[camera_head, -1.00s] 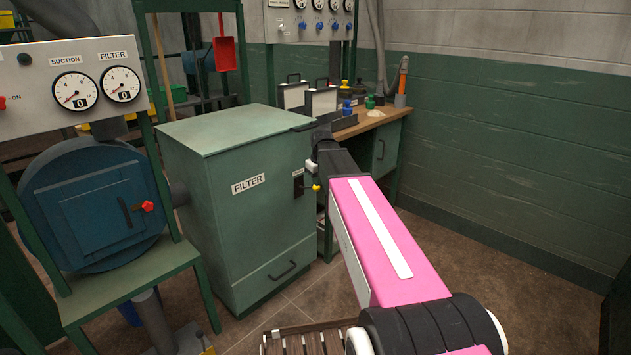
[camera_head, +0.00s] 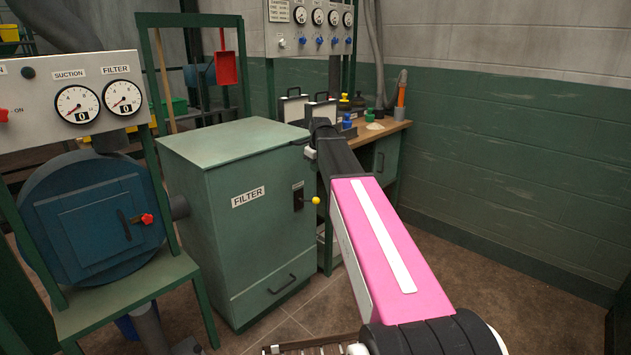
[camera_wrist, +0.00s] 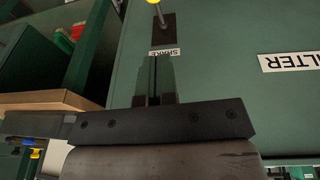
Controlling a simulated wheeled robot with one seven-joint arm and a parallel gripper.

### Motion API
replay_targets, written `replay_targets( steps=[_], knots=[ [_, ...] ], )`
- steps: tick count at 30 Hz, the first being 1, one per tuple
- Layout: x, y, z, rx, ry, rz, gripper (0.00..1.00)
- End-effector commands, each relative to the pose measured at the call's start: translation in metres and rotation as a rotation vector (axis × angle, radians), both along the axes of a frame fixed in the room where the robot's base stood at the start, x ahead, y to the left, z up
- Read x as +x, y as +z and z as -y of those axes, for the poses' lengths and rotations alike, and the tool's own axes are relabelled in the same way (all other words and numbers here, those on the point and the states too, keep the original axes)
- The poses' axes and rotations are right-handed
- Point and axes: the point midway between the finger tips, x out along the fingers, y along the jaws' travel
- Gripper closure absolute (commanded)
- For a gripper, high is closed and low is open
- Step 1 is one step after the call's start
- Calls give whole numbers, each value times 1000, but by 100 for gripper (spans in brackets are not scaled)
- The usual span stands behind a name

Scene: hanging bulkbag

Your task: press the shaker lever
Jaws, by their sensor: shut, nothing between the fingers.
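The shaker lever (camera_head: 316,200) is a short rod with a yellow ball knob. In the head view the fingers cannot be made out.
A wooden workbench (camera_head: 385,130) with bottles and cases stands behind the cabinet. A gauge panel (camera_head: 310,28) is above it. A blue round hatch (camera_head: 95,215) in a green frame is at left. The floor by the right wall (camera_head: 500,160) is clear.

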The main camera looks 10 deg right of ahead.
Motion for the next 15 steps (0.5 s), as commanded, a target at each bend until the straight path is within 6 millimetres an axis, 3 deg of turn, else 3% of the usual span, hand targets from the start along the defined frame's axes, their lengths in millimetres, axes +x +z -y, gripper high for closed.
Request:
replay_targets(
  steps=[15],
  knots=[
    [19,-87,-6,0,0,-2,100]
  ],
)
